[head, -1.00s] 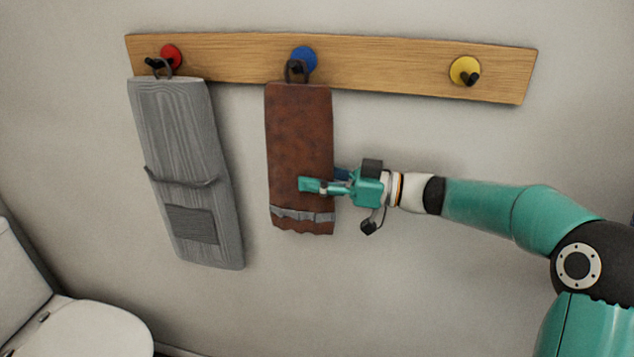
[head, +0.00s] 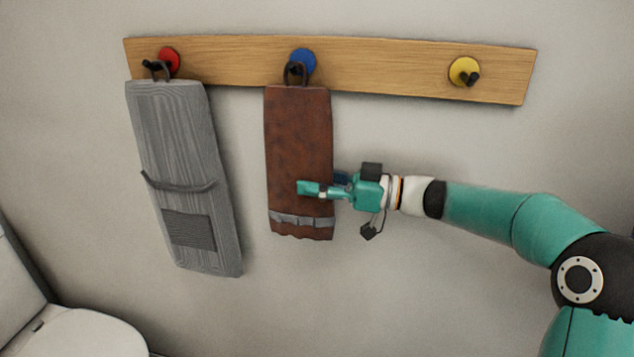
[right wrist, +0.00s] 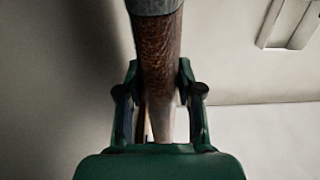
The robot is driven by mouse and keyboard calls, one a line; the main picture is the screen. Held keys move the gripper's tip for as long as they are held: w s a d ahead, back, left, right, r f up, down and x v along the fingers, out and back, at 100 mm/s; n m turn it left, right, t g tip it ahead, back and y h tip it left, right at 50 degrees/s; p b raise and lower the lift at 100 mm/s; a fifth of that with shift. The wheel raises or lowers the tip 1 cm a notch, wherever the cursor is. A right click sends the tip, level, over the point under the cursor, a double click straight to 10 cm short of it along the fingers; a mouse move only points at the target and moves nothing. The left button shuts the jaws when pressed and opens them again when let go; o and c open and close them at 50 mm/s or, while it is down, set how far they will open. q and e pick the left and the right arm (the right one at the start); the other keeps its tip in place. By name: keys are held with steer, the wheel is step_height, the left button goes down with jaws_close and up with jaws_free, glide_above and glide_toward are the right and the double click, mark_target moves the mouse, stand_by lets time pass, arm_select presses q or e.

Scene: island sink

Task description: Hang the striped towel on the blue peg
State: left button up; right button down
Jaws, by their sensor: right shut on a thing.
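A brown towel (head: 298,130) with one grey band near its lower edge hangs by its dark loop at the blue peg (head: 302,62). The loop appears to be around the peg's dark hook. I take this banded towel for the striped one. My right gripper (head: 312,189) is shut on the towel's right side, a little above the band. In the right wrist view the brown cloth (right wrist: 160,50) runs between the fingers (right wrist: 160,112). The far finger is mostly hidden by the towel. My left gripper is not in view.
A wooden rail (head: 390,70) on the wall carries the pegs. A grey towel (head: 180,150) with a darker patch hangs at the red peg (head: 170,60) on the left. The yellow peg (head: 464,71) on the right is empty. A white fixture (head: 80,330) stands at lower left.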

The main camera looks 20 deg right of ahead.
steer(key=c, duration=0.7)
jaws_free()
